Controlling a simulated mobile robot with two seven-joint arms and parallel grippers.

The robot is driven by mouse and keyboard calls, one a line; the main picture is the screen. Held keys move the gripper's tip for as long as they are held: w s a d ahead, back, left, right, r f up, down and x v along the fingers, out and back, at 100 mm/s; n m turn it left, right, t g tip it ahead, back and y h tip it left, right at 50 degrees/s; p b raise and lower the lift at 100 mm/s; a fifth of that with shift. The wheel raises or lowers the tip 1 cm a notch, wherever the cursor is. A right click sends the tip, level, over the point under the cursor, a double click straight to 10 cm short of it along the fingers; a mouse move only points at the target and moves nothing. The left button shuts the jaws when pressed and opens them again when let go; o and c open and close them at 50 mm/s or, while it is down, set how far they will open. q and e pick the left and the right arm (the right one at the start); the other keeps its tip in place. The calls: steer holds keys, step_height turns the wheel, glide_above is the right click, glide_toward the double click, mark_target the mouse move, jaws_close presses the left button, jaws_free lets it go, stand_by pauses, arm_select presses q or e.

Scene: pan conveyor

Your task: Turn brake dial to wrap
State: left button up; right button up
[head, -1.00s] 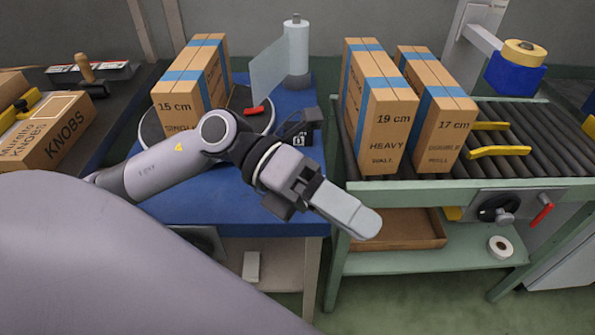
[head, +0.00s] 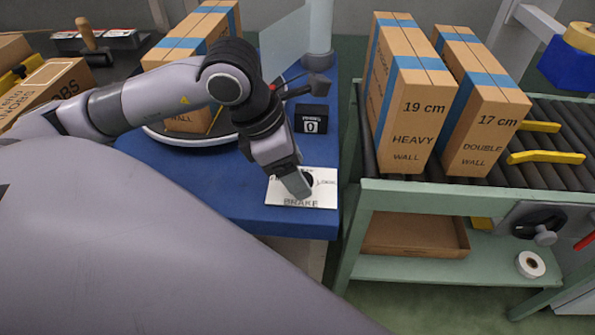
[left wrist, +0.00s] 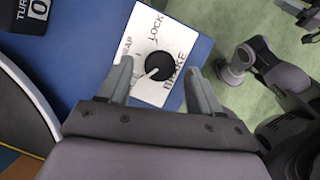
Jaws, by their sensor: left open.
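The brake dial is a black round knob (left wrist: 159,66) on a white plate (head: 322,194) at the front right of the blue table. In the left wrist view, the plate reads LOCK and BRAKE, with WRAP partly covered by a finger. A pale mark on the knob points to the lower left of that view, toward a label partly hidden by the finger. My left gripper (left wrist: 160,68) is open, with one finger on each side of the knob; I cannot tell whether they touch it. In the head view, the left gripper (head: 297,188) partly covers the dial.
A black counter box (head: 311,119) showing 0 stands behind the plate. A turntable (head: 165,136) with a carton (head: 185,50) is at the back left. A green-framed roller conveyor (head: 470,190) bearing two tall cartons stands on the right, across a narrow gap.

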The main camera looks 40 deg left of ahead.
arm_select(q)
steer(key=shift+w+d+f, duration=0.15)
steer(key=shift+w+f, duration=0.05)
steer(key=shift+f, duration=0.3)
steer(key=c, duration=1)
steer(key=shift+c, duration=0.2)
arm_select(e)
steer(key=shift+w, duration=0.2)
